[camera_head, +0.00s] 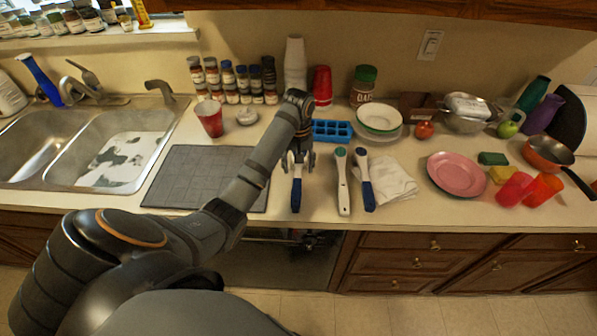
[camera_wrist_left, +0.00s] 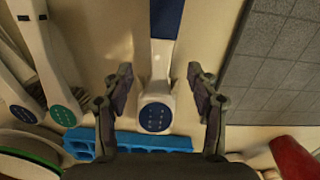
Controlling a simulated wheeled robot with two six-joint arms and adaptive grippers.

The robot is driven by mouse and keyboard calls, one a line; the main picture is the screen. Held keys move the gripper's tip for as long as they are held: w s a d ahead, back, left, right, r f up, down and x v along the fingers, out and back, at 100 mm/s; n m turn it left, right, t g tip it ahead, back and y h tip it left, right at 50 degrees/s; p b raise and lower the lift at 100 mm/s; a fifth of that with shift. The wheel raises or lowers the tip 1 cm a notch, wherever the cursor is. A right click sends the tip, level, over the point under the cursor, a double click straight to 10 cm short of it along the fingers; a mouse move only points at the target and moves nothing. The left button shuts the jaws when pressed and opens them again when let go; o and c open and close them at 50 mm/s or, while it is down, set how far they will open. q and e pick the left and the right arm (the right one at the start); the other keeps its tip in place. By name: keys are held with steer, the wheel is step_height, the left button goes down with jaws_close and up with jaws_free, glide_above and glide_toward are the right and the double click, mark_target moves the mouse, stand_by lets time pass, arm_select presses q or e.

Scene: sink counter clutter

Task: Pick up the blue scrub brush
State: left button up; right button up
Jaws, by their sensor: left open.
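A scrub brush with a blue handle and a white head (camera_head: 296,195) lies on the counter right of the grey mat. My left gripper (camera_head: 302,160) is open over its head end, which it partly hides. In the left wrist view the brush's white head with a dark blue patch (camera_wrist_left: 156,115) lies between the two open fingers (camera_wrist_left: 160,78), with a gap on each side; contact is not visible. A white brush with a green patch (camera_head: 342,185) and another blue-handled brush (camera_head: 366,185) lie to the right. My right gripper is not in view.
A blue ice tray (camera_head: 332,131) lies just behind the brushes. A grey mat (camera_head: 195,178) is on the left, before a red cup (camera_head: 210,118) and several spice jars. A white cloth (camera_head: 392,180) and pink plate (camera_head: 456,174) lie to the right. The sink is far left.

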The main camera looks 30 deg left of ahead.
arm_select(q)
step_height(320, 180, down, 2)
steer(key=shift+w+f+b, duration=0.1)
steer(key=shift+f+b, duration=0.1)
steer(key=shift+b, duration=0.15)
steer(key=shift+w+f, duration=0.1)
steer(key=shift+r, duration=0.2)
steer(key=shift+c, duration=2.7)
jaws_close()
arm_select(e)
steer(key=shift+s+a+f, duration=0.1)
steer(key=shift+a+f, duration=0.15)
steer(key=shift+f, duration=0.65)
